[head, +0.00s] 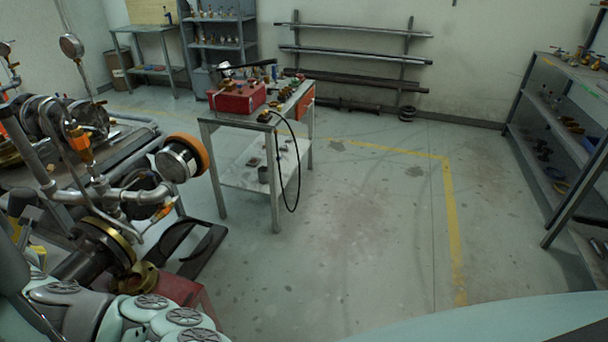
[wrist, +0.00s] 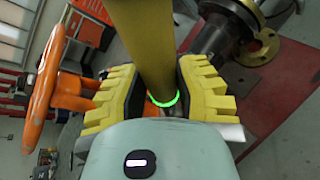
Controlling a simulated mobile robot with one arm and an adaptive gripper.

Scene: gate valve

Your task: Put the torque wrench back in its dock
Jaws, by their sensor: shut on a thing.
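In the wrist view my gripper (wrist: 160,85), with stepped yellow fingers, is shut on a thick yellow bar (wrist: 143,35). The bar runs up out of the top of the picture and has a glowing green ring (wrist: 168,102) at its near end. I take it to be the torque wrench; its far end is out of view. In the head view my gripper does not show. A red box (head: 236,99) stands on the metal cart (head: 205,122), with a long dark bar (head: 250,66) above it. I cannot tell whether this is the dock.
An orange handwheel (wrist: 45,90) is left of my gripper, and a dark flanged pipe (wrist: 225,38) is to its right. A black hose (head: 297,165) hangs from the cart. Floor right of it is clear.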

